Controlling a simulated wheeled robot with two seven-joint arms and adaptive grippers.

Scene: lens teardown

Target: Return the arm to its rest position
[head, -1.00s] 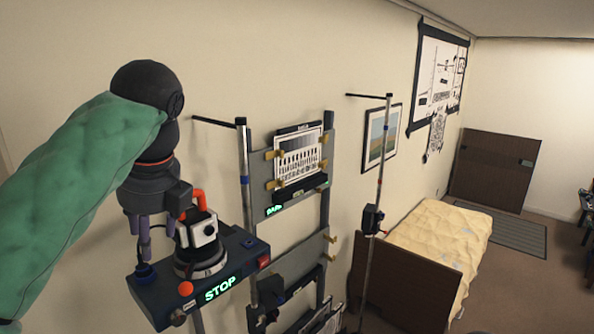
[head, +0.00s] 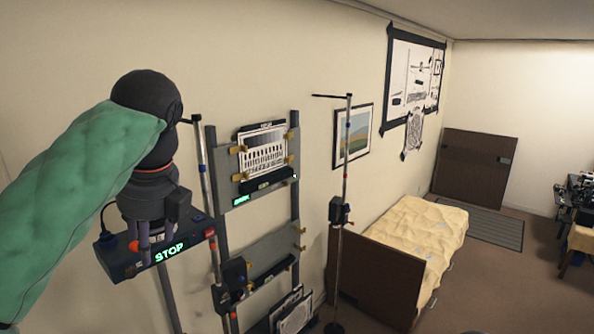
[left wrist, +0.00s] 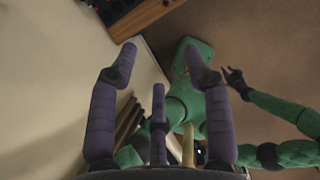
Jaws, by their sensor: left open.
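My left arm, in a green padded sleeve, comes in from the left in the head view. Its dark wrist ends in my left gripper (head: 157,238), whose purple fingers point down. The gripper is open. In the left wrist view its fingers (left wrist: 162,62) stand well apart with nothing between the tips. My green body and other arm show in the left wrist view, with a small dark right gripper (left wrist: 236,82) whose jaw state is unclear.
A rack with grey panels (head: 262,238) stands along the wall, right of the gripper. Farther right are a thin pole (head: 346,170), a bed (head: 418,235) with a dark footboard, and a dark board (head: 474,170).

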